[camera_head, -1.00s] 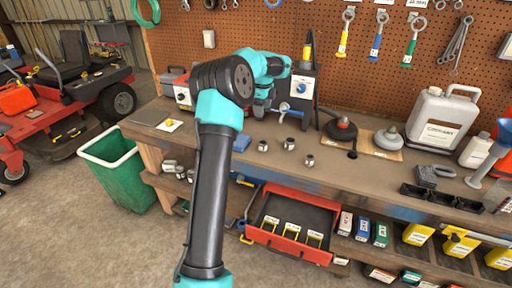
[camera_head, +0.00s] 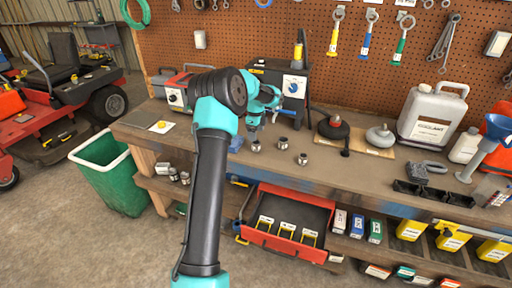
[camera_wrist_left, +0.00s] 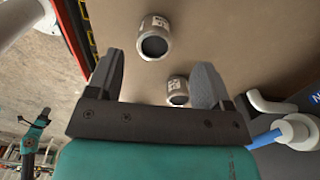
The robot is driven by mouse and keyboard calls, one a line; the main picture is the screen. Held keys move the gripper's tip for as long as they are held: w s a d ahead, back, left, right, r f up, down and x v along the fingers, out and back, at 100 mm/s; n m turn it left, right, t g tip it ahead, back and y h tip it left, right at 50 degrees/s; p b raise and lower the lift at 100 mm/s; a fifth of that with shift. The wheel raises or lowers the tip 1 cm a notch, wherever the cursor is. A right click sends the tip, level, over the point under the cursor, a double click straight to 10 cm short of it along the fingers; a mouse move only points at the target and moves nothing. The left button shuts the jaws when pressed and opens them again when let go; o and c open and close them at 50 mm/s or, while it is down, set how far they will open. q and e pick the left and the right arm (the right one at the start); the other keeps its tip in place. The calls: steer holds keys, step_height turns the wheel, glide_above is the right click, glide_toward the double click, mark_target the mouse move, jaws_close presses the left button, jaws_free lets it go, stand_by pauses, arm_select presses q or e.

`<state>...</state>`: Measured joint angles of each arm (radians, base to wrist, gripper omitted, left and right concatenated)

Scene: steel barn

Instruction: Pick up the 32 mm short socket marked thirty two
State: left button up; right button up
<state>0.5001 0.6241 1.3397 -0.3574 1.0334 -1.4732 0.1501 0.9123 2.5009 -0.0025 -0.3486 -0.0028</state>
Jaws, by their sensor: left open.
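Three small metal sockets stand on the workbench (camera_head: 350,172) in the head view: a left one (camera_head: 256,146), a middle one (camera_head: 283,143) and a front right one (camera_head: 302,159). Their markings are too small to read. My left gripper (camera_head: 254,126) is just above and behind the left socket, partly hidden by my arm. In the left wrist view the left gripper (camera_wrist_left: 158,72) is open and empty. One socket (camera_wrist_left: 154,38) shows beyond the fingertips, and another (camera_wrist_left: 178,91) shows between the fingers, nearer the right one. Their side marks are unreadable.
A black-and-grey unit with a blue dial (camera_head: 294,86) stands behind the gripper. Right of the sockets are a dark round weight (camera_head: 333,128) and a grey one (camera_head: 380,137). An open red drawer (camera_head: 285,235) sits below.

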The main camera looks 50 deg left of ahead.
mark_target(256, 143)
arm_select(q)
steer(key=shift+f, duration=0.3)
steer(key=shift+s+d+f, duration=0.1)
steer(key=shift+d+f, duration=0.1)
steer(key=shift+f, duration=1.1)
steer(key=shift+s+d+f, duration=0.1)
steer(key=shift+d+f, duration=0.05)
steer(key=shift+f, duration=1.15)
steer(key=shift+c, duration=0.2)
steer(key=c, duration=1.2)
steer(key=shift+r, duration=0.1)
